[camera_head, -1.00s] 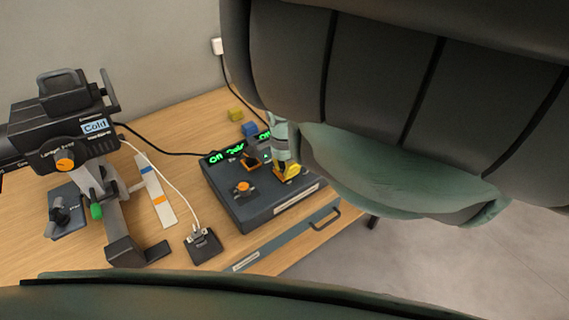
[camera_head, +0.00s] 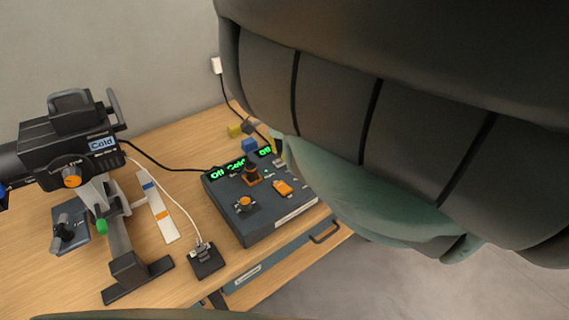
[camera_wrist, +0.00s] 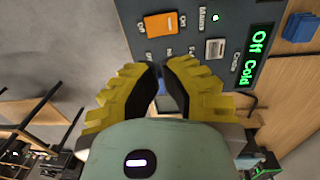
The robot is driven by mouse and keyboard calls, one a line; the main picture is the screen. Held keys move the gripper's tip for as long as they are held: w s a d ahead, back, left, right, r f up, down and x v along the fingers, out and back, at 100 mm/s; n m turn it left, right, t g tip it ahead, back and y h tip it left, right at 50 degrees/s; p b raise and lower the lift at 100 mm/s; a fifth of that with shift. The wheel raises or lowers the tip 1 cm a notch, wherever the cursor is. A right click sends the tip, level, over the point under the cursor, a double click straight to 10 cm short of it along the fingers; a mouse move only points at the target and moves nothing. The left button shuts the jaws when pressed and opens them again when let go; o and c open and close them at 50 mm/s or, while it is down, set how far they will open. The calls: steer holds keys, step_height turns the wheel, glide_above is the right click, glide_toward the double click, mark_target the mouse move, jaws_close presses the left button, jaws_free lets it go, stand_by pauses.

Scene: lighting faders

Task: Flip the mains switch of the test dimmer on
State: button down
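The test dimmer is a dark grey box (camera_head: 240,222) on the table, with green displays reading Off, Cold, Off. An orange rocker switch (camera_head: 283,188) sits on its right side. It also shows in the wrist view (camera_wrist: 160,24), with On and Off at its ends, "Mains" beside it and a lit green lamp (camera_wrist: 215,17). I cannot tell which way the rocker is tilted. My gripper (camera_wrist: 160,68) has yellow ribbed fingers with tips almost together and nothing visible between them. It is apart from the rocker. In the head view my arm hides most of it.
A grey square control (camera_wrist: 215,48) is near the rocker. Yellow (camera_head: 235,130) and blue (camera_head: 249,145) blocks lie behind. A lamp (camera_head: 85,150) stands left; cables cross the table.

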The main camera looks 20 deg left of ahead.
steer(key=shift+w+r+b, duration=0.1)
steer(key=shift+r+b, duration=0.25)
steer(key=shift+r, duration=1)
